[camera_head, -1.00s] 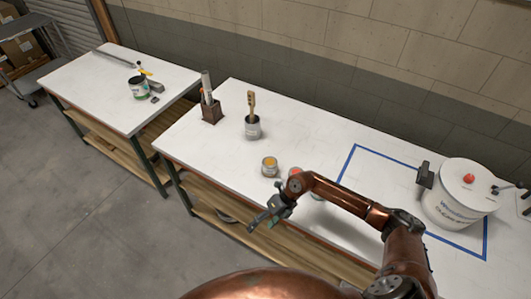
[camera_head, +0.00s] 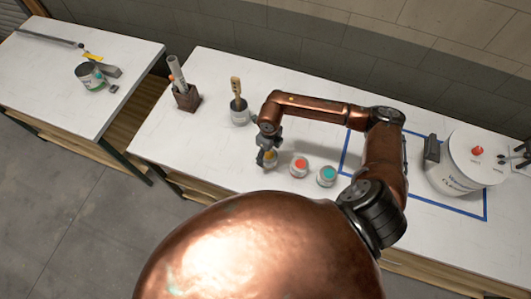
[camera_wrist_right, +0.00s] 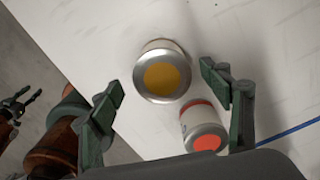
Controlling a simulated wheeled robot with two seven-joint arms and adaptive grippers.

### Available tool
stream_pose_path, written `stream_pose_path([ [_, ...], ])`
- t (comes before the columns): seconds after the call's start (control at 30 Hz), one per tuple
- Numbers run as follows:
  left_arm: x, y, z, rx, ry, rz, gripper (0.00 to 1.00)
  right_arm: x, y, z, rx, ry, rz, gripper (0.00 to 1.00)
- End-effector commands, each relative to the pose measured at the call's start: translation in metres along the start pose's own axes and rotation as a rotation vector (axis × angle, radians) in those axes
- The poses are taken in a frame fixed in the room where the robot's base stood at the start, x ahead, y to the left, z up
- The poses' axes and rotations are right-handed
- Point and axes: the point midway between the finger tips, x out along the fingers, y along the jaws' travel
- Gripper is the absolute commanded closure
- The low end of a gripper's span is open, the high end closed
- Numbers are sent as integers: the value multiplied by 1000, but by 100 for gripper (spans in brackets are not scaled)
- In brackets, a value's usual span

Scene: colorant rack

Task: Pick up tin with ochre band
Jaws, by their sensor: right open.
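The tin with the ochre band (camera_head: 269,158) stands upright on the white bench, partly hidden by my right gripper (camera_head: 267,146) in the head view. In the right wrist view its silver lid with an ochre centre (camera_wrist_right: 163,77) faces the camera. The open fingers of my right gripper (camera_wrist_right: 161,80) are on either side of it, with visible gaps and nothing held. A red tin (camera_head: 299,166) stands close by, near the right finger in the wrist view (camera_wrist_right: 204,130). A teal tin (camera_head: 326,176) stands farther right. My left gripper (camera_wrist_right: 17,106) shows small at the wrist view's left edge, fingers apart.
A pot with a brush (camera_head: 240,117) and a brown holder (camera_head: 187,100) stand behind and left on the bench. A large white bucket (camera_head: 462,162) stands right, by the blue tape outline (camera_head: 345,153). The bench's front edge is close to the tins.

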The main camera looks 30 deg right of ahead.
Motion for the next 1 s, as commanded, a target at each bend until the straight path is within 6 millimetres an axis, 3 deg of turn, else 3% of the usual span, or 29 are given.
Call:
stream_pose_path([
  [0.13,-10,0,4,-1,-6,0,60,18,-4,4,2,10,6,29],
  [0.3,-20,1,25,-6,-30,1,60,47,-7,10,0,16,9,29],
  [0.4,-21,0,23,-5,-28,0,60,56,-8,10,-1,14,8,29],
  [0.6,-19,-4,-22,5,27,-3,60,59,-8,9,-2,14,7,29],
  [0.67,-19,-4,-28,6,34,-4,60,59,-8,9,-2,14,7,29],
  [1.0,-20,-1,2,0,-3,-1,60,59,-8,10,-2,14,7,52],
])
